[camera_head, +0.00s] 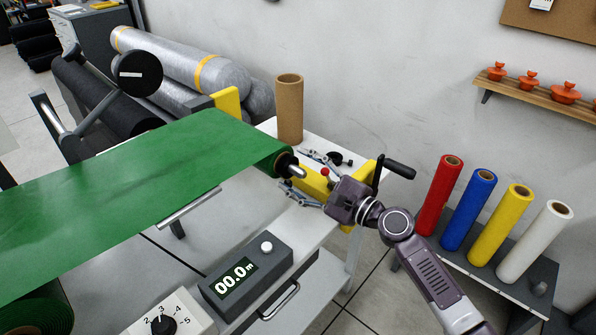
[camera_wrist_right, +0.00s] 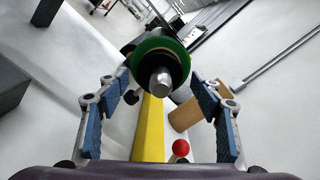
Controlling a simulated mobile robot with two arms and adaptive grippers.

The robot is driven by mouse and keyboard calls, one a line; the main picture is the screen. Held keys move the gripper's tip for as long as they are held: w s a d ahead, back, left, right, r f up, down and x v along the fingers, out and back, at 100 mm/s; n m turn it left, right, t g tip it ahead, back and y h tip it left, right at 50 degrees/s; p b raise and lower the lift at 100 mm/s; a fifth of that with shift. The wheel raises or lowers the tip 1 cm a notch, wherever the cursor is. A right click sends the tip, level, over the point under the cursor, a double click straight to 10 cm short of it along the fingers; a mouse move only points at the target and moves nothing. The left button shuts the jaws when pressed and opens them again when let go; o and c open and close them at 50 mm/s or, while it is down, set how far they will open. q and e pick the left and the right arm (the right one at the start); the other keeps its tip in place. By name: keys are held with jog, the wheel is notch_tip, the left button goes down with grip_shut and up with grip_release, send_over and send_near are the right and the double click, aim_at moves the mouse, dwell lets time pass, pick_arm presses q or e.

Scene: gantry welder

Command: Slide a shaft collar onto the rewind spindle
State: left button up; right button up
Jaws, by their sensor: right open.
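The rewind spindle (camera_head: 299,171) is a short silver shaft end sticking out of the green roll (camera_head: 268,156). In the right wrist view the spindle tip (camera_wrist_right: 161,80) points at the camera, with a dark ring around it inside the green roll (camera_wrist_right: 160,50). I cannot tell whether this ring is a collar. A small black part, possibly a shaft collar (camera_head: 337,158), lies on the white table beyond my right gripper. My right gripper (camera_head: 303,174) is open and empty, its blue-padded fingers on either side of the spindle's line (camera_wrist_right: 158,88). My left gripper is out of view.
A yellow frame (camera_head: 314,183) and a red knob (camera_head: 325,171) sit close by the spindle. A brown cardboard tube (camera_head: 290,108) stands behind the roll. A black crank handle (camera_head: 398,168) and coloured rolls (camera_head: 481,205) are to the right. A length counter (camera_head: 245,279) is in front.

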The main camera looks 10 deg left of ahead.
jog(key=v, duration=1.2)
jog(key=s+a+f+n+g+h, duration=0.1)
jog(key=s+f+n+g+h, duration=0.4)
jog(key=s+f+n, duration=0.95)
jog(key=s+d+f+n+g+h, duration=0.1)
jog(key=s+d+f+h, duration=0.2)
jog(key=s+d, duration=0.3)
jog(key=s+d+f+n+h, duration=0.2)
jog(key=s+d+h, duration=0.1)
jog(key=s+d, duration=0.25)
jog(key=s+d+f+n+g+h, duration=0.1)
jog(key=s+d+f+h, duration=0.25)
jog(key=s+d, duration=0.3)
notch_tip(320, 180, down, 25)
jog(key=g, duration=0.1)
jog(key=s+d+f+g, duration=0.1)
jog(key=s+d+f, duration=0.2)
jog(key=s+f, duration=1.3)
jog(key=shift+s+f+g, duration=0.3)
jog(key=shift+s+f, duration=0.1)
jog(key=shift+s, duration=0.5)
